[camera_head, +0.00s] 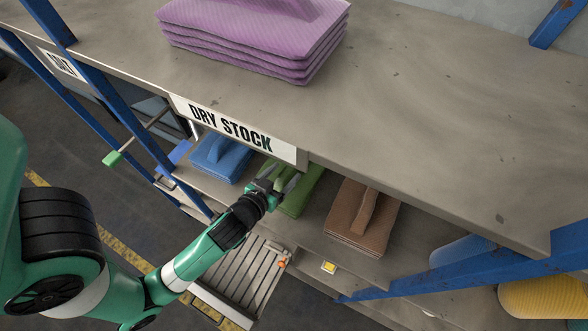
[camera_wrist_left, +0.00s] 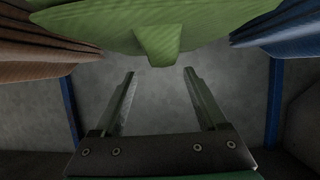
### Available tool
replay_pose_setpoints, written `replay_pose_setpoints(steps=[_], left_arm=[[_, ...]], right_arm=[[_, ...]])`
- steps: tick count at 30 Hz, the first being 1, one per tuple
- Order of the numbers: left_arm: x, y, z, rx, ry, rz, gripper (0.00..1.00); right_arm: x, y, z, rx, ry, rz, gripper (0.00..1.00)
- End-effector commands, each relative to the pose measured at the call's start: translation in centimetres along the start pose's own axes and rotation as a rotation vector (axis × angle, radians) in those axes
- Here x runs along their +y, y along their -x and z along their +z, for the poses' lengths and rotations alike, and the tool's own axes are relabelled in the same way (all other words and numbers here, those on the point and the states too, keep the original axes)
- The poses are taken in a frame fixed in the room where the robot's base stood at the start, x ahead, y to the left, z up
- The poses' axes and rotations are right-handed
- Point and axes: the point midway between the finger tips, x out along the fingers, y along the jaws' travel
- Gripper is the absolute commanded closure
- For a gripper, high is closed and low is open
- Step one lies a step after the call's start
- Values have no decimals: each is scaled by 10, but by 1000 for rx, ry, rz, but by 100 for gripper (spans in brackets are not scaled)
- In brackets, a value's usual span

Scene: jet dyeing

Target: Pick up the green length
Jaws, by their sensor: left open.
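The green length (camera_head: 300,194) is a folded stack on the lower shelf, between a blue one and a brown one. My left gripper (camera_head: 286,183) is at its front and hides part of it in the head view. In the left wrist view the green length (camera_wrist_left: 215,22) fills the top, with a tapered fold (camera_wrist_left: 158,42) hanging toward the jaws. My left gripper (camera_wrist_left: 160,85) is open there, its two fingers apart and nothing between them. The fold lies just beyond the fingertips. My right gripper is not in view.
A blue length (camera_head: 222,158) lies left of the green one and a brown length (camera_head: 362,220) right of it. The upper shelf (camera_head: 420,110), with a DRY STOCK sign (camera_head: 232,130), overhangs them. Purple lengths (camera_head: 255,35) lie on top. Blue posts (camera_head: 115,100) stand at the left.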

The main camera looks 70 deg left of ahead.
Motion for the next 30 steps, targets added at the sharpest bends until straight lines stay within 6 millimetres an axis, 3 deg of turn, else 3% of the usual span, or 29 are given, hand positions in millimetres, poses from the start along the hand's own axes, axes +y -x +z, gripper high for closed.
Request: replay_pose_setpoints(steps=[6, 15, 22, 30], left_arm=[[-1, -9, 0, 0, 0, -1, 25], [-5, -54, 2, 1, 0, -1, 25], [-4, -56, 3, 1, 0, 1, 25], [-4, -56, 3, 0, -1, 1, 72]], right_arm=[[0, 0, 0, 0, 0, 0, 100], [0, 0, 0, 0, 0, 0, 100], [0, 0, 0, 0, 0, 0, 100], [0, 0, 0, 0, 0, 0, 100]])
